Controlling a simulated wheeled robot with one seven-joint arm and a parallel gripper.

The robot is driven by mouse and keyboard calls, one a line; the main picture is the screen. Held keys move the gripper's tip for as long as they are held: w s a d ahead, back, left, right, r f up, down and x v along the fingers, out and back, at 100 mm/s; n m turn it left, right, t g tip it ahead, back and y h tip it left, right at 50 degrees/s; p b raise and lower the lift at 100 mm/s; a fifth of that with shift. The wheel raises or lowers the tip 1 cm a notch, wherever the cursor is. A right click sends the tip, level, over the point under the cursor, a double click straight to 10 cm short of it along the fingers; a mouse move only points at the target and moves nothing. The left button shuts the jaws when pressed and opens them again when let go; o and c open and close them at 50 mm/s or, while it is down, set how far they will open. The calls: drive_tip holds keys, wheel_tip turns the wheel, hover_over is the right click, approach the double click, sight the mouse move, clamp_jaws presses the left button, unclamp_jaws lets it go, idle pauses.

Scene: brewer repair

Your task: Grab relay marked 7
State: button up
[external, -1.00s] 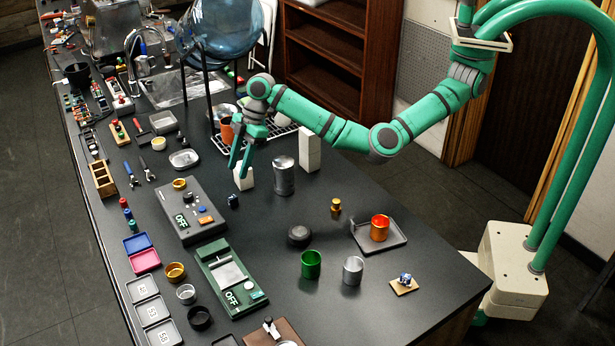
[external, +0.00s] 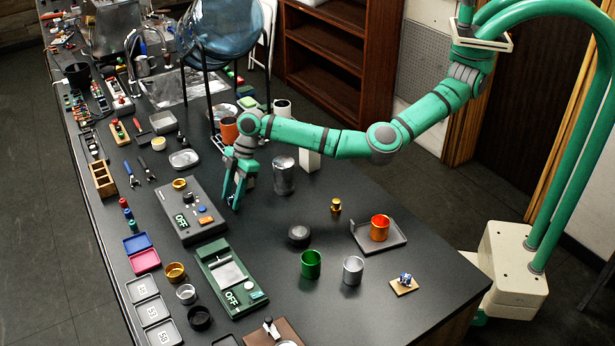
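A small dark blue block (external: 233,199), which may be a relay, sits on the black counter right of the grey device with the OFF display. My gripper (external: 232,203) points down at it, with its two green fingers apart and at either side of it. The fingers hide most of the block, and I cannot tell whether they touch it. No number 7 is legible. Another small blue-and-white part (external: 405,278) sits on a wooden chip at the front right.
The grey OFF device (external: 190,210) is close on the left of my gripper. A silver canister (external: 283,175) stands to its right, and a white block (external: 309,160) stands partly behind my arm. A black round lid (external: 299,235) lies nearer the front. The counter between is clear.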

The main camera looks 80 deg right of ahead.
drive_tip(key=shift+a+f, duration=0.1)
drive_tip(key=shift+f, duration=0.05)
clamp_jaws()
